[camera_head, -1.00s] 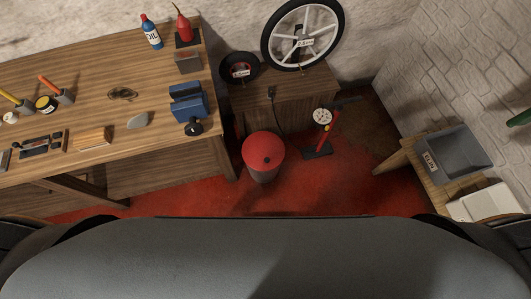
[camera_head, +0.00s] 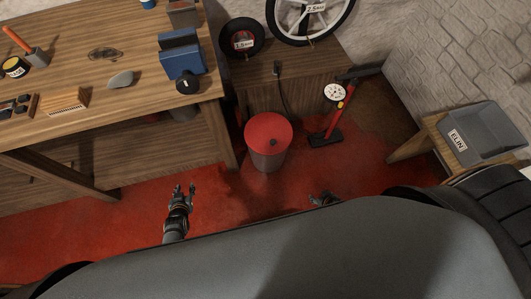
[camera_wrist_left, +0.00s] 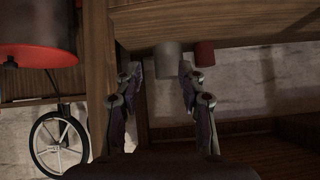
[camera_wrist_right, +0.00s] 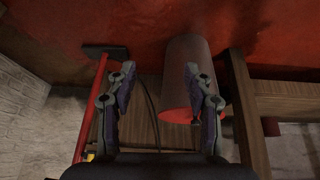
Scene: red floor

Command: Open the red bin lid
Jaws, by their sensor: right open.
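The bin (camera_head: 267,159) is a grey cylinder on the red floor with a round red lid (camera_head: 266,128) and a small dark knob near the lid's front edge. The lid lies shut on top. The bin also shows inverted in the right wrist view (camera_wrist_right: 185,70), and its lid partly at the upper left of the left wrist view (camera_wrist_left: 35,52). My left gripper (camera_head: 183,189) is open and empty, left of and nearer than the bin. My right gripper (camera_head: 321,198) is nearer than the bin and to its right, partly hidden by my body; it is open and empty (camera_wrist_right: 160,72).
The workbench (camera_head: 137,98) with a blue vise (camera_head: 182,55) stands left of the bin. A low cabinet (camera_head: 300,68) with wheels is behind it. A red floor pump (camera_head: 333,118) stands close on its right. Floor in front is clear.

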